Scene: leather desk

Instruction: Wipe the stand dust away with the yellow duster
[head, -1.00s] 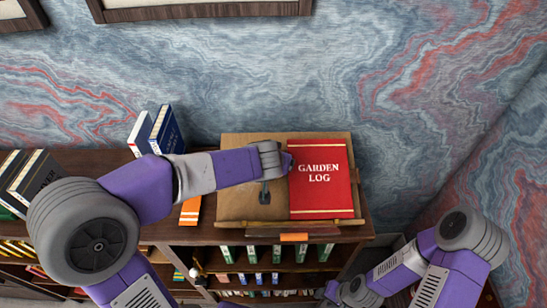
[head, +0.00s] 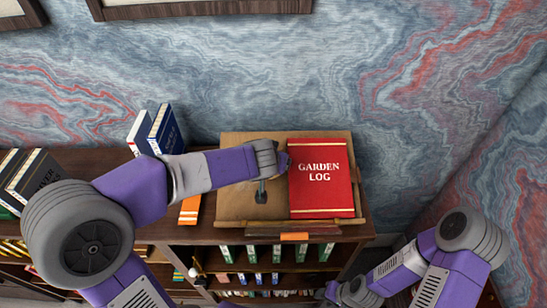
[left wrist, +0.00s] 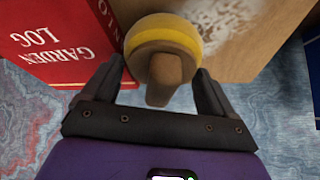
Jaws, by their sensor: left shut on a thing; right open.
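The yellow duster (left wrist: 165,30), with a brown handle, is held between the fingers of my left gripper (left wrist: 160,82), shut on it. The duster is hidden in the head view. The brown stand (head: 235,205) is a sloped board on top of the bookcase, and my left gripper (head: 262,192) is over its left half. Pale dust (left wrist: 213,20) lies on the stand beside the duster in the left wrist view; my left arm may hide it in the head view. My right gripper (head: 343,292) is open at the lower right, away from the stand, its fingers hardly visible.
A red "Garden Log" book (head: 320,180) rests on the right half of the stand, close to my left gripper. Blue books (head: 165,132) stand behind my left forearm. Dark books (head: 35,175) are at the left. An orange item (head: 190,209) lies left of the stand.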

